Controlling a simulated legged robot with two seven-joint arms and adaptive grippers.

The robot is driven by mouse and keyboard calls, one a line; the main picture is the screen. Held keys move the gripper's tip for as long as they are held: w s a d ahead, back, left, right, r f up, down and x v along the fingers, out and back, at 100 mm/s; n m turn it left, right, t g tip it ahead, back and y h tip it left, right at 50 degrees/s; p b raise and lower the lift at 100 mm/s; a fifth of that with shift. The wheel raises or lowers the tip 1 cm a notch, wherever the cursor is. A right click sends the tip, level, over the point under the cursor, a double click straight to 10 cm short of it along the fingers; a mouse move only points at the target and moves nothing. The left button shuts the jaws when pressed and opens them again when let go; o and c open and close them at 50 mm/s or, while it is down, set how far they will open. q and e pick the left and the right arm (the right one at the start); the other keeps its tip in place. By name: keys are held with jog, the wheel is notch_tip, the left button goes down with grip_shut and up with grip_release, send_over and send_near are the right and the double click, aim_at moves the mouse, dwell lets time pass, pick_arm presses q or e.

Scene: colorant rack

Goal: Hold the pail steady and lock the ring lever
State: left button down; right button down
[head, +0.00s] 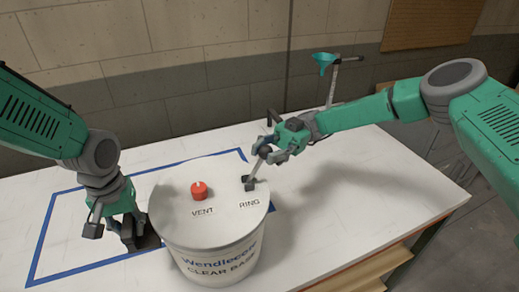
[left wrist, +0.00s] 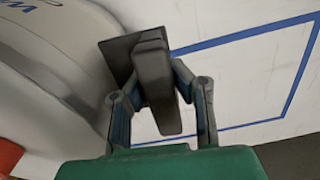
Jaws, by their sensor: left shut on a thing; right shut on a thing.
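The white pail (head: 215,245) stands upright on the table, with a red vent knob (head: 199,190) and the words VENT and RING on its lid. The ring lever (head: 254,172) is a thin grey bar that rises steeply from a dark block (head: 249,184) at the lid's right edge. My right gripper (head: 264,153) is shut on its upper end. My left gripper (head: 131,236) is shut on a dark side handle (left wrist: 153,75) at the pail's left. In the left wrist view the fingers flank this handle, beside the pail wall (left wrist: 50,60). The handle's far side is hidden.
Blue tape (head: 45,230) marks a rectangle on the white table (head: 350,200) around the pail's left part. The table right of the pail is clear.

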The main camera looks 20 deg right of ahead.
pick_arm(q)
jog(key=shift+a, duration=0.1)
pick_arm(e)
jog(key=shift+d+f+n+g+y, duration=0.25)
jog(key=shift+d+n+g+y, duration=0.05)
jog(key=shift+d+n+y, duration=0.15)
jog(key=c, duration=1.2)
grip_release()
jog(key=shift+v, duration=3.95)
pick_arm(q)
jog(key=c, duration=1.4)
grip_release()
jog(key=shift+o, duration=0.2)
